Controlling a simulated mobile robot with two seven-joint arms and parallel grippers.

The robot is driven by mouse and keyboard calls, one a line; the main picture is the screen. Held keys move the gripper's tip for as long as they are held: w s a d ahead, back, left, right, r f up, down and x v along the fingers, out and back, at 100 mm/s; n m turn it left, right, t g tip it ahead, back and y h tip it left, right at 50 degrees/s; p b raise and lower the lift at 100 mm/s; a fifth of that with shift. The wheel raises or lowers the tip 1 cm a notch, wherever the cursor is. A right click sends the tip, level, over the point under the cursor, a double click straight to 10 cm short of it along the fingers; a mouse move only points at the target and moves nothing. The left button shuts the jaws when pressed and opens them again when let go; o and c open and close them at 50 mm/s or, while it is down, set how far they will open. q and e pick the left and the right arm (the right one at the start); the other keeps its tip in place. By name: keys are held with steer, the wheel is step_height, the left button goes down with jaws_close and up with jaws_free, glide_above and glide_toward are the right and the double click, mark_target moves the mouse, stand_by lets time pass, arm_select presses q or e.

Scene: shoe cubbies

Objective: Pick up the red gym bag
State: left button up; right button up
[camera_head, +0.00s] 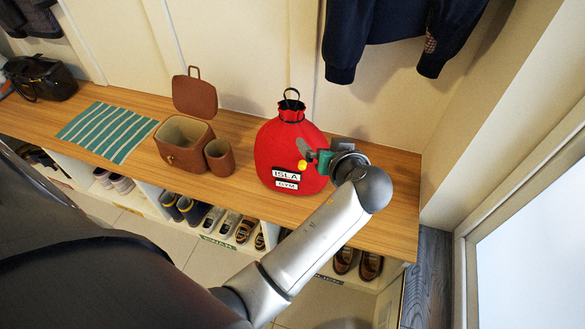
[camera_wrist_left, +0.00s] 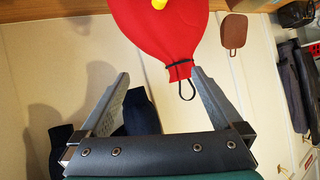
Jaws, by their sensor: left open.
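The red gym bag (camera_head: 287,140) stands upright on the wooden bench top, with a black drawstring loop at its neck and "ISLA GYM" labels on its front. A small yellow round piece (camera_head: 302,165) shows against its right front side. My left gripper (camera_head: 308,155) is at the bag's right side, partly in front of it. In the left wrist view, upside down, the fingers of the open gripper (camera_wrist_left: 160,73) are spread wide. The bag's neck and loop show near the right-hand fingertip; I cannot tell whether they touch. Nothing is between the fingers. My right gripper is not in view.
A brown open box (camera_head: 184,155) and a brown cup (camera_head: 219,158) stand left of the bag, with a striped mat (camera_head: 107,131) further left. A dark jacket (camera_head: 390,35) hangs above. Shoes fill the cubbies below. Bare bench lies to the right.

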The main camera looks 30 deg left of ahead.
arm_select(q)
step_height(320, 180, up, 7)
steer(key=a+n+y, duration=0.2)
steer(key=n, duration=0.2)
steer(key=b, duration=0.4)
glide_toward(288, 102)
steer(key=w+a, duration=0.2)
steer(key=shift+w+a+f+b, duration=0.5)
steer(key=shift+a+f, duration=0.2)
steer(key=shift+a, duration=0.05)
steer(key=shift+w+a+f+b, duration=0.45)
steer(key=shift+a+f, duration=0.25)
steer(key=shift+a, duration=0.05)
steer(key=shift+x, duration=0.8)
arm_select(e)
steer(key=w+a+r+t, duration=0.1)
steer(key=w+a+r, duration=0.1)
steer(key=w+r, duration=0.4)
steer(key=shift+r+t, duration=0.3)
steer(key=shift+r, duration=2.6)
arm_select(q)
jaws_close()
steer(key=shift+r, duration=0.15)
